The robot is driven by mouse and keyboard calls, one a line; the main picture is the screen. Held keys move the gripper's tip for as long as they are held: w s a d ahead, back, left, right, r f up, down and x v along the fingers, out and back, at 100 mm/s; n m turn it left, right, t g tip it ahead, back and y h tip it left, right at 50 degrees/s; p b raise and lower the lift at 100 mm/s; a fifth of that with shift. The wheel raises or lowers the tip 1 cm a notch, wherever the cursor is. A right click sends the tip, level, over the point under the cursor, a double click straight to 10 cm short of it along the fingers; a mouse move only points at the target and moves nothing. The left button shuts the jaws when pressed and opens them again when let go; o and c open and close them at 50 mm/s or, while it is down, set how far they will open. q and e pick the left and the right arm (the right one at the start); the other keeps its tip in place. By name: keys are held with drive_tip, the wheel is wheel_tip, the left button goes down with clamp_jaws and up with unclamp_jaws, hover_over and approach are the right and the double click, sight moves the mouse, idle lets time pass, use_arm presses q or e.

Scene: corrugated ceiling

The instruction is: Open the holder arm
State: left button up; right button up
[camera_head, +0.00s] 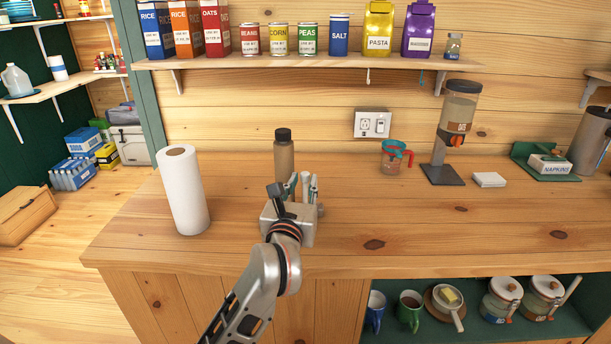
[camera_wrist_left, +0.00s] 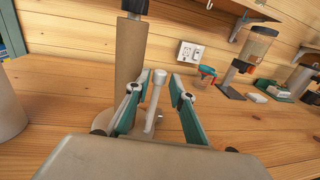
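A paper towel holder stands on the wooden counter with a bare brown cardboard tube (camera_head: 284,160) and a dark knob on top. The tube shows large in the left wrist view (camera_wrist_left: 129,60). The holder arm is a thin pale grey upright rod with a rounded tip (camera_wrist_left: 154,100), beside the tube's right side. My left gripper (camera_head: 303,186) is at the holder, fingers open. In the left wrist view the fingers (camera_wrist_left: 154,86) stand on either side of the rod, with gaps showing between. The gripper body hides much of the holder's base. My right gripper is not in view.
A full white paper towel roll (camera_head: 184,190) stands to the left on the counter (camera_head: 400,235). To the right are a measuring cup (camera_head: 392,157), a dispenser (camera_head: 456,120) and napkins (camera_head: 549,163). A shelf (camera_head: 330,62) with boxes and cans runs above. The counter right of the holder is clear.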

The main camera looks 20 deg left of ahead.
sight(304, 179)
use_arm(q)
drive_tip(key=shift+w+a, duration=0.15)
drive_tip(key=shift+w, duration=0.7)
drive_tip(key=shift+w+a, duration=0.1)
drive_tip(key=shift+w, duration=0.75)
clamp_jaws()
